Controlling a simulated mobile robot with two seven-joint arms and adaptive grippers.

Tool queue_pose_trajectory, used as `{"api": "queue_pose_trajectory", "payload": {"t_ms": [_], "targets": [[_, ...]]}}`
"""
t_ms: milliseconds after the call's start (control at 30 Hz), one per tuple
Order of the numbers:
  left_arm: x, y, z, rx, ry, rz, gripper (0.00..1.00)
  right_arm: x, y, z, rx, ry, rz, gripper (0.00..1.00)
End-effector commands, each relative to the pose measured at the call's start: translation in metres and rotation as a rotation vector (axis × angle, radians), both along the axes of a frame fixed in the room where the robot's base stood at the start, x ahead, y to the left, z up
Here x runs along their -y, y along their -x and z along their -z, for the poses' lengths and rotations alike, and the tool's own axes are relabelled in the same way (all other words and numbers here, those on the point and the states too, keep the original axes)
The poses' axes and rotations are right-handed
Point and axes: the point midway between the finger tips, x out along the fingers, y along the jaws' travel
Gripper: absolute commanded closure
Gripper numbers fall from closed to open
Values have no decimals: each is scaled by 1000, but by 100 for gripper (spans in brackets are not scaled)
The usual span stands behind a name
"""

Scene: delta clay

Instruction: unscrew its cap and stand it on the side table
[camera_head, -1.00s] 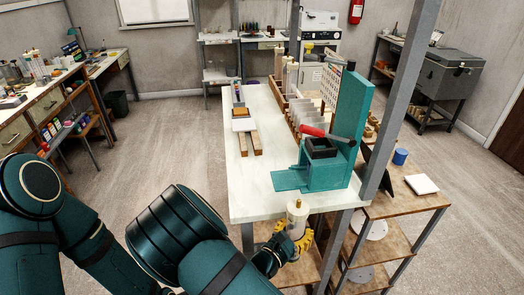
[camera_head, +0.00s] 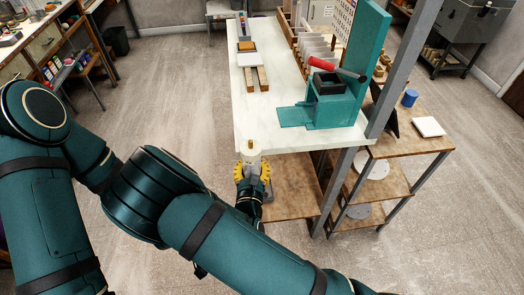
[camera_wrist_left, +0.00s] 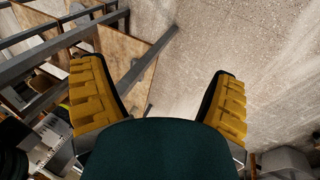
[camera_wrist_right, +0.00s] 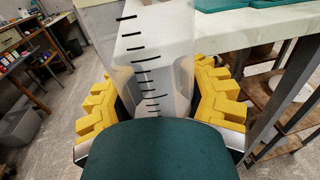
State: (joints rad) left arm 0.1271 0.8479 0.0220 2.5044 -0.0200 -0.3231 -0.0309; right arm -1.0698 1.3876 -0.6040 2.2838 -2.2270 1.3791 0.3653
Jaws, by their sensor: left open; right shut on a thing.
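My right gripper (camera_head: 252,172) is shut on a pale upright cylinder (camera_head: 251,158), just off the near edge of the white worktop. In the right wrist view the cylinder (camera_wrist_right: 160,55) is translucent with black graduation marks, between yellow finger pads. Its pale cap (camera_head: 250,147) has a small brass-coloured knob and sits on top. My left gripper (camera_wrist_left: 160,75) is open and empty in the left wrist view; it is outside the head view. The wooden side table (camera_head: 405,143) stands right of the worktop, with a blue jar (camera_head: 410,98) and a white tile (camera_head: 429,127) on it.
A teal press (camera_head: 335,105) with a red handle stands on the white worktop (camera_head: 265,125). A grey post (camera_head: 400,75) rises between worktop and side table. Lower wooden shelves (camera_head: 290,200) lie beneath. The floor on the left is open.

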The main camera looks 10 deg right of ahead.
Motion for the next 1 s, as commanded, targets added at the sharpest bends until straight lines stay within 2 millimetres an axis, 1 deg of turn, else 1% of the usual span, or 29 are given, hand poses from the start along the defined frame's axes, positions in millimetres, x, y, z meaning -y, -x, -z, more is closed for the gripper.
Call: {"api": "queue_pose_trajectory", "payload": {"t_ms": [67, 167, 267, 300, 367, 400, 567, 700, 767, 800, 867, 900, 967, 1000], "targets": [[6, -6, -4, 26, 9, 102, 13, 0, 0, 0, 1, 0, -2, 100], [16, -13, -10, 76, 21, 317, 13, 0, 0, 0, 2, -1, -1, 100], [25, -21, -19, 144, 29, 597, 13, 0, 0, -1, 2, -1, 0, 100], [28, -25, -23, 173, 30, 715, 13, 0, 0, -1, 2, -1, 0, 100], [30, -30, -29, 216, 27, 889, 13, 0, 0, -1, 2, -1, 0, 100], [31, -33, -32, 245, 24, 1007, 13, 0, 0, -1, 2, -1, 1, 100], [29, -50, -49, 350, -5, 1469, 13, 0, 0, -1, 2, -1, 1, 100], [21, -69, -65, 418, -45, 1869, 13, 0, 0, -1, 2, -1, 1, 100], [18, -78, -74, 438, -65, 2036, 13, 0, 0, -1, 2, -1, 1, 100], [16, -85, -80, 448, -78, 2147, 13, 0, 0, -1, 2, -1, 1, 100], [13, -96, -91, 457, -99, 2310, 13, 0, 0, -1, 2, -1, 1, 100], [11, -104, -99, 459, -113, 2417, 13, 0, 0, -1, 2, -1, 1, 100], [9, -116, -112, 454, -132, 2574, 13, 0, 0, -1, 2, -1, 1, 100], [8, -124, -122, 446, -144, 2678, 13, 0, 0, -1, 2, -1, 1, 100]]}}
